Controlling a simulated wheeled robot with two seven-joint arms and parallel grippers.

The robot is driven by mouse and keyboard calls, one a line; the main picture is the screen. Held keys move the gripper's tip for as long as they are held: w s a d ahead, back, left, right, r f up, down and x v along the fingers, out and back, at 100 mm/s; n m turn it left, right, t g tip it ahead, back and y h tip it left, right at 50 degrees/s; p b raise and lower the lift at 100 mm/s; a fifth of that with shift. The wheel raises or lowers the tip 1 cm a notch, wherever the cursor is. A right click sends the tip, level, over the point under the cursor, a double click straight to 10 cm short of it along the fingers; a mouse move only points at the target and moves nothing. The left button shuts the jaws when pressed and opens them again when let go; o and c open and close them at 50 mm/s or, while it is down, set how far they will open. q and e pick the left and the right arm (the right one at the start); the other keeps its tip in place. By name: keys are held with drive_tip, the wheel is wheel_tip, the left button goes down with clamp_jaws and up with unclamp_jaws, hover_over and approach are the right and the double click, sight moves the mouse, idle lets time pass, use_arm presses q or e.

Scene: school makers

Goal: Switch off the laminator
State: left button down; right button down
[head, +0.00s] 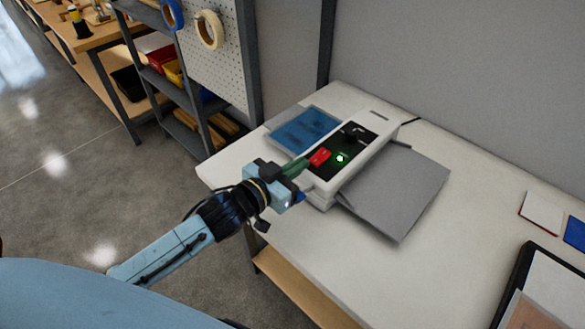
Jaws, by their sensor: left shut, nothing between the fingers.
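The laminator (322,193) is a white machine with a black control panel, standing on the white table against the wall. A red switch (320,157) sits on the panel, and a green light (340,158) glows beside it. A black knob (354,134) is farther up the panel. My left gripper (301,165) is shut and empty, its greenish fingers pointing at the red switch from the left. The fingertips are at or very near the switch; I cannot tell whether they touch. My right gripper is not in view.
A blue sheet (304,130) lies at the laminator's back left and a grey tray (398,190) extends on its right. Notebooks (541,212) and a black-edged folder (520,275) lie at right. The table (345,270) is clear in front. A shelf rack (190,100) stands left.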

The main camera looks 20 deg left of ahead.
sight(316, 160)
use_arm(q)
drive_tip(key=x, duration=0.5)
drive_tip(key=shift+w+b, duration=0.2)
drive_tip(key=shift+b, duration=0.1)
drive_tip(key=shift+w+d+f, duration=0.1)
drive_tip(key=shift+w+d, duration=0.15)
drive_tip(key=shift+w, duration=0.3)
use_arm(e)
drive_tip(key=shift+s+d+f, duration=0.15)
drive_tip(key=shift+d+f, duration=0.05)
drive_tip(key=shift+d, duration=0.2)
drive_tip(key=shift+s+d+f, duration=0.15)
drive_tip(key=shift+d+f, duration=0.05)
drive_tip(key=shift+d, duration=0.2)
